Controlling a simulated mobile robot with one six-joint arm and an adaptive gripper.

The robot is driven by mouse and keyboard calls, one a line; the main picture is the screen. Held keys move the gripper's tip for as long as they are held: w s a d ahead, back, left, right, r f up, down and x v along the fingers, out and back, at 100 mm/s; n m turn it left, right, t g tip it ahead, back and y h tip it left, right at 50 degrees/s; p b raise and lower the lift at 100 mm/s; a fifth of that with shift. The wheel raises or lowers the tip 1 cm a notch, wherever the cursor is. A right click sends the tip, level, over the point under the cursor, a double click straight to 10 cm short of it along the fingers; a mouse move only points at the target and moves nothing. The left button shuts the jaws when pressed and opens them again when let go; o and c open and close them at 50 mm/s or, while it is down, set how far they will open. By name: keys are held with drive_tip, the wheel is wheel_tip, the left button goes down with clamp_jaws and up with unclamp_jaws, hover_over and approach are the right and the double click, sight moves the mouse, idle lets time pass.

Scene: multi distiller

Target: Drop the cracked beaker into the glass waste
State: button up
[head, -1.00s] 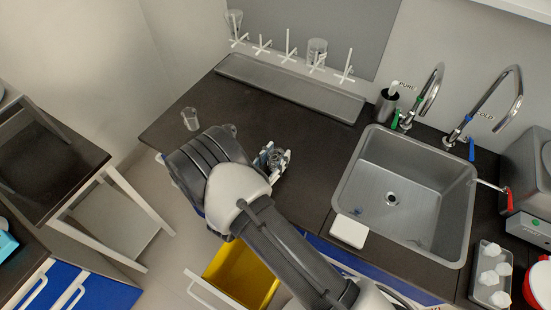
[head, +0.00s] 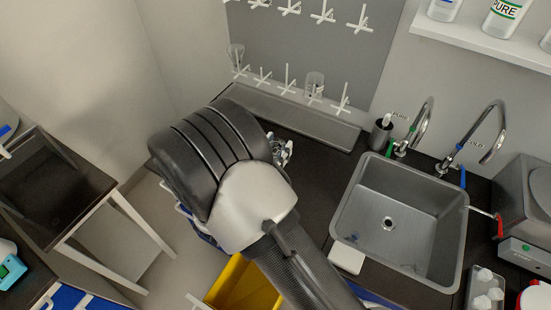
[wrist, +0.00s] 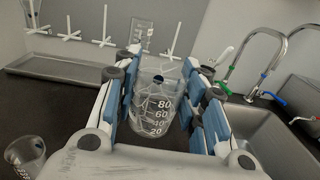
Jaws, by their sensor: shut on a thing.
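My gripper (wrist: 163,90) is shut on a clear glass beaker (wrist: 156,104) with white volume marks, held upright between the blue pads. Jagged lines like cracks show on its wall. In the head view my gripper (head: 281,148) is over the dark counter, mostly hidden by my arm, and the beaker is hard to make out there. A yellow bin (head: 246,288) stands in an open drawer below the counter's front edge, partly covered by my arm. No glass waste label is legible.
Another small beaker (wrist: 25,152) stands on the counter at lower left in the wrist view. A peg rack with glassware (head: 314,86) hangs above a grey drip tray (head: 290,112). The sink (head: 452,240) and taps (head: 425,130) are to the right.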

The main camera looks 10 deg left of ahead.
drive_tip(key=shift+r, duration=1.15)
